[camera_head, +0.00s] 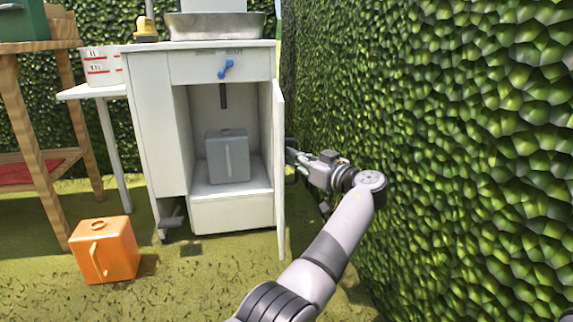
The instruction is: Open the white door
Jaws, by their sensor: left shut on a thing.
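The white door (279,170) stands swung open on the right side of the white cabinet (232,212), seen almost edge-on. The cabinet's inside is exposed, with a grey canister (227,157) standing in it. My left gripper (292,157) is at the outer face of the door, about midway up, and is shut on the door's handle side. The handle itself and the fingertips are mostly hidden by the door edge and the gripper body. My right gripper is out of view.
A leafy hedge (440,130) rises close on the right of my arm. An orange canister (105,250) stands on the grass at left. A wooden table (35,150) is at far left. A metal basin (215,26) sits on the cabinet. Grass before the cabinet is free.

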